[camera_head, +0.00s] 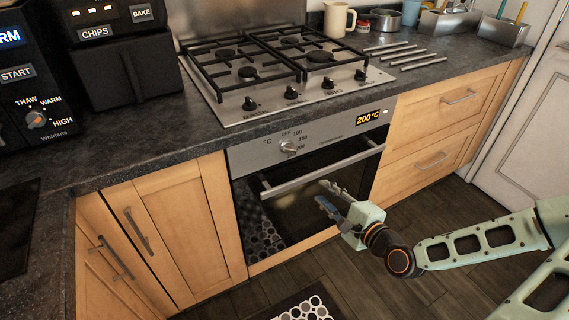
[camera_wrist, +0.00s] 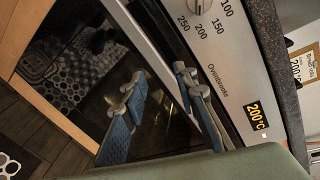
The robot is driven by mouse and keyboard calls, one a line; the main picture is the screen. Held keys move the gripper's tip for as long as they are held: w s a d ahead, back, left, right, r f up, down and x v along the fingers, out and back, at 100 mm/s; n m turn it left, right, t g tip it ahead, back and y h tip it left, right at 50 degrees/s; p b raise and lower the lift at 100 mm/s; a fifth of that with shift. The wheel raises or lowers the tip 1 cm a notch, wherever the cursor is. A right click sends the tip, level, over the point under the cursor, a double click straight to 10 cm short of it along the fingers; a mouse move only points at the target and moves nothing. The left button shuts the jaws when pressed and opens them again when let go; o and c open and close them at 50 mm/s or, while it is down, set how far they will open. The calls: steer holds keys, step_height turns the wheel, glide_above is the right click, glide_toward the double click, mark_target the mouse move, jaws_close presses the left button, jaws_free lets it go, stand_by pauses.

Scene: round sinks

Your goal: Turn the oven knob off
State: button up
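The oven knob (camera_head: 289,147) is a small silver dial on the oven's steel control panel, with OFF, 100, 150 and 200 marked around it. In the wrist view the knob (camera_wrist: 202,8) is partly cut off at the top edge. The oven display (camera_head: 369,117) glows 200 °C; it also shows in the wrist view (camera_wrist: 259,116). My gripper (camera_head: 322,191) is open and empty, with two separated blue-padded fingers. It is in front of the oven door, below and slightly right of the knob, not touching it. The fingers also show in the wrist view (camera_wrist: 160,75).
The oven door's handle bar (camera_head: 322,167) runs below the knob, near my fingertips. The gas hob (camera_head: 280,70) with its own black knobs is above on the counter. Wooden cupboards (camera_head: 180,220) and drawers (camera_head: 430,110) flank the oven. A patterned mat (camera_head: 308,308) lies on the floor.

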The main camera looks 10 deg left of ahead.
steer(key=m+t+y, duration=0.2)
glide_toward(290, 151)
steer(key=v, duration=0.2)
steer(key=b+x, duration=0.1)
steer(key=x, duration=0.9)
steer(key=shift+w+a, duration=0.1)
steer(key=shift+a, duration=0.1)
steer(key=shift+c, duration=0.4)
jaws_close()
